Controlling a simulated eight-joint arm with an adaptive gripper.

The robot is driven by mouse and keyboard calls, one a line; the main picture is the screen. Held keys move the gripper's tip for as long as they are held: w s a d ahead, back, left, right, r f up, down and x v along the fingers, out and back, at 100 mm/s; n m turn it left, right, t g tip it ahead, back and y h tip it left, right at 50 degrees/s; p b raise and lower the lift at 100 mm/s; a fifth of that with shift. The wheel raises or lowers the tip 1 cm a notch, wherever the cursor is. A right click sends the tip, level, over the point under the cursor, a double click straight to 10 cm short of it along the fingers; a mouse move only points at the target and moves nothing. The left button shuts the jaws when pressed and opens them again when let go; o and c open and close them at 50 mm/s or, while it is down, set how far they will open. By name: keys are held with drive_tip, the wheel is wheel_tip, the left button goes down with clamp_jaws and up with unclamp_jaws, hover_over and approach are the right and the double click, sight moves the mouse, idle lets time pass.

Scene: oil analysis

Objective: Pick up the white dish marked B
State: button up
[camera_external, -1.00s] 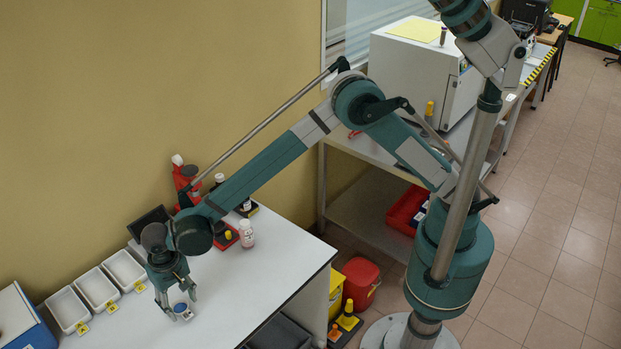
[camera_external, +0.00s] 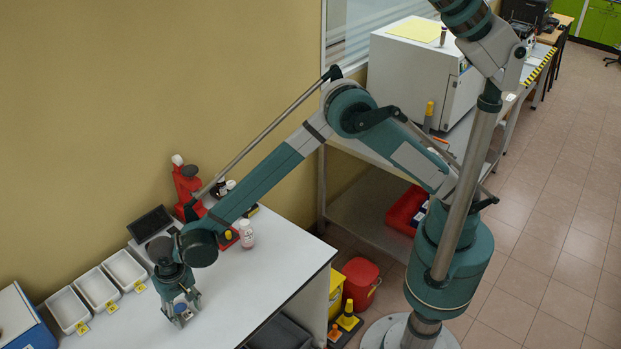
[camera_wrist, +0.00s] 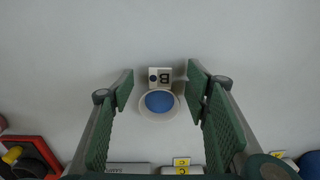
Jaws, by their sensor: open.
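The white dish marked B (camera_wrist: 173,114) is small and round with a blue middle. A white tab with an upside-down letter B and a dark dot (camera_wrist: 160,77) sticks out at its top edge in the wrist view. It lies on the white bench top. My gripper (camera_wrist: 162,88) is open, with one green ridged finger on each side of the dish and a gap between each finger and the rim. In the external view my gripper (camera_external: 182,314) points down over the bench, and its fingers partly hide the dish.
White trays (camera_external: 97,288) with yellow tags stand in a row along the wall, left of my gripper. A dark screen (camera_external: 150,223), a red device (camera_external: 186,185) and a white bottle (camera_external: 246,235) stand further back. The bench around the dish is clear.

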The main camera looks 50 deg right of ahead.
sight(186, 314)
drive_tip(key=c, duration=1.2)
drive_tip(key=shift+r, duration=0.1)
drive_tip(key=shift+r, duration=4.95)
